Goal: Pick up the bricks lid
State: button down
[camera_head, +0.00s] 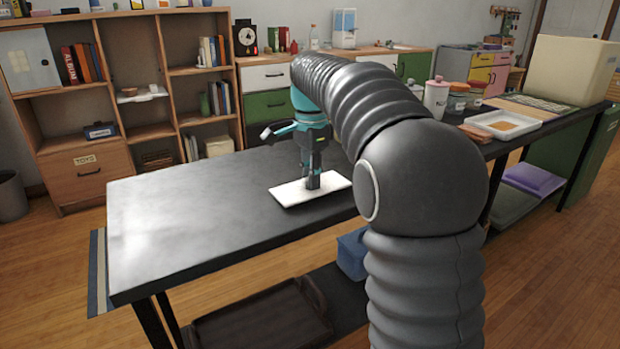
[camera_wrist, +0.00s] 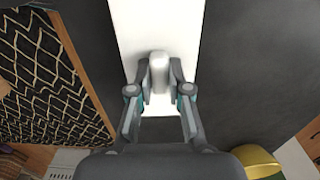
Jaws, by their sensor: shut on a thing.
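The bricks lid is a flat white rectangular panel (camera_head: 291,193) on the dark table, near the table's middle in the head view. In the wrist view the lid (camera_wrist: 129,28) runs up from the centre, with a pale raised handle (camera_wrist: 159,70) at its middle. My gripper (camera_head: 312,184) points down over the lid. In the wrist view the fingers of my gripper (camera_wrist: 160,88) stand on both sides of the handle and are shut on it. I cannot tell whether the lid touches the tabletop or hangs just above it.
The dark table (camera_head: 180,225) is bare to the left of the lid. A blue box (camera_head: 352,254) and a dark bin (camera_head: 265,318) lie below. Shelves (camera_head: 130,90) stand behind.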

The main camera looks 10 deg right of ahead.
notch_tip(320, 180, up, 4)
jog(key=shift+w+f+p, duration=0.1)
jog(key=shift+f+p, duration=0.15)
jog(key=shift+p, duration=0.05)
jog(key=s+d+r, duration=0.4)
jog(key=d+r, duration=0.2)
jog(key=d, duration=0.5)
jog(key=shift+r+p, duration=0.4)
jog(key=shift+s, duration=0.1)
